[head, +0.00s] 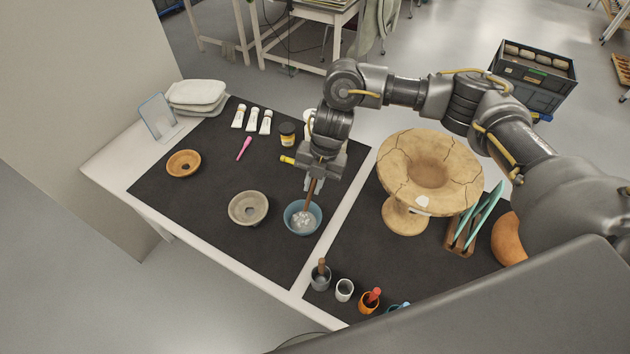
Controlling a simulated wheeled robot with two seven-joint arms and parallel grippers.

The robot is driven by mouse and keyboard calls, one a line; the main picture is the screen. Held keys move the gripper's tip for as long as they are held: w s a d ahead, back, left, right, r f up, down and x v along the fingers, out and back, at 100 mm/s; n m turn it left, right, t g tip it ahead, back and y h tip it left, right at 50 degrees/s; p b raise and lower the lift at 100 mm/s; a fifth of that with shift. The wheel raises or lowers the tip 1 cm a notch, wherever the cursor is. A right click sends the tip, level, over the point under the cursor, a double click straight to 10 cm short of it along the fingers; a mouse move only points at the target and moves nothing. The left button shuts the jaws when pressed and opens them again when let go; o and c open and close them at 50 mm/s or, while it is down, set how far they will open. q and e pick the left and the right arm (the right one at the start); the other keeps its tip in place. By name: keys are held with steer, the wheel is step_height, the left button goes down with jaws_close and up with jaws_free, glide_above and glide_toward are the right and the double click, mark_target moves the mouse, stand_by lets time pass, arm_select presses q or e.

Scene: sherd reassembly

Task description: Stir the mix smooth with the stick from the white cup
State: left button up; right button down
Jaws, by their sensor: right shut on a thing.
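My right gripper (313,184) is shut on a wooden stick (309,196) and holds it upright, pointing down. The stick's lower end is in a blue bowl (290,228) that holds a pale grey-white mix (301,220). The stick's tip is down at the mix; how deep it reaches is hidden. The white cup (344,291) stands near the front edge of the table, and no stick shows in it. My left gripper is out of view.
A grey bowl (247,208) stands left of the blue bowl, and a cracked tan footed vessel (404,215) stands to the right. A grey cup (320,280) and an orange cup (368,303) flank the white cup. The dark mat (200,222) is clear at front left.

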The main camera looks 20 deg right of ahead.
steer(key=m, duration=0.2)
steer(key=f+m+t, duration=0.1)
steer(key=m, duration=0.1)
steer(key=f+m, duration=0.1)
steer(key=m, duration=0.1)
steer(key=shift+w+d+m+t, duration=0.1)
steer(key=shift+w+m+t, duration=0.2)
steer(key=shift+w+t, duration=0.1)
steer(key=shift+s+f, duration=0.1)
steer(key=shift+f, duration=0.05)
step_height(320, 180, down, 10)
steer(key=b, duration=0.7)
stand_by(0.4)
